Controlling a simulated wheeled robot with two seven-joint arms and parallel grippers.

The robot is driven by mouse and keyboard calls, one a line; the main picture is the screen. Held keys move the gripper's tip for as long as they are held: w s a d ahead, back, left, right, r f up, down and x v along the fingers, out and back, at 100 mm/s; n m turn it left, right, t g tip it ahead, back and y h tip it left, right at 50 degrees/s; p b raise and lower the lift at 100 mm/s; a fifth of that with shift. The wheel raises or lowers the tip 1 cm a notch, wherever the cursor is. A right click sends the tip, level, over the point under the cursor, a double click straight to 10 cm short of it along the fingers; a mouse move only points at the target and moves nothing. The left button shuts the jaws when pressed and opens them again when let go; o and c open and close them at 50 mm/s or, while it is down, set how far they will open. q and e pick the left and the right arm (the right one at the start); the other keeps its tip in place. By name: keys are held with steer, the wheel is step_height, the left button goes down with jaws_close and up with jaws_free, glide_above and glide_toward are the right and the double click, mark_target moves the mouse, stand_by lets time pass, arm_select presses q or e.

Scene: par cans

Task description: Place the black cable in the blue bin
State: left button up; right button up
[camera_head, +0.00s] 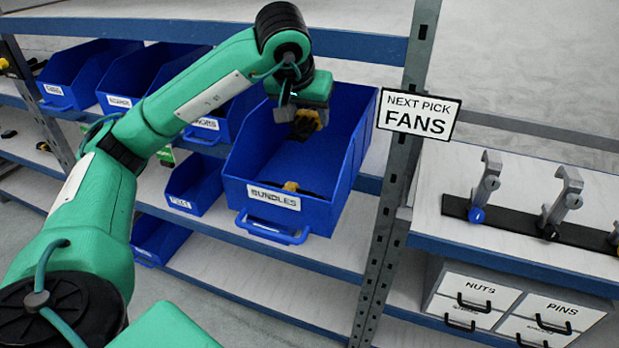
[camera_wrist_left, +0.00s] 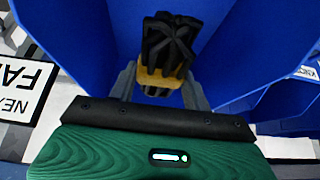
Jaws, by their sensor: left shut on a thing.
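The black cable (camera_wrist_left: 167,45) is a black bundle with a yellow-orange band (camera_wrist_left: 160,82). My left gripper (camera_wrist_left: 160,90) is shut on it at the band, in the left wrist view. In the head view the left gripper (camera_head: 300,118) holds the cable (camera_head: 305,125) inside the opening of the blue bin (camera_head: 235,178) labelled BUNDLES. I cannot tell whether the cable touches the bin. Another black and yellow item (camera_head: 293,187) lies low in the same bin near its front. My right gripper is not in view.
More blue bins (camera_head: 75,80) stand to the left on the shelf, with smaller ones (camera_head: 195,183) below. A metal upright (camera_head: 390,215) with a sign (camera_head: 418,114) reading NEXT PICK FANS stands right of the bin. Grey clamps (camera_head: 486,182) and labelled drawers (camera_head: 520,305) are at the right.

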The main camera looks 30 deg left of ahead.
arm_select(q)
steer(key=shift+f, duration=0.5)
step_height(320, 180, down, 5)
steer(key=shift+r, duration=0.15)
steer(key=shift+f, duration=2.45)
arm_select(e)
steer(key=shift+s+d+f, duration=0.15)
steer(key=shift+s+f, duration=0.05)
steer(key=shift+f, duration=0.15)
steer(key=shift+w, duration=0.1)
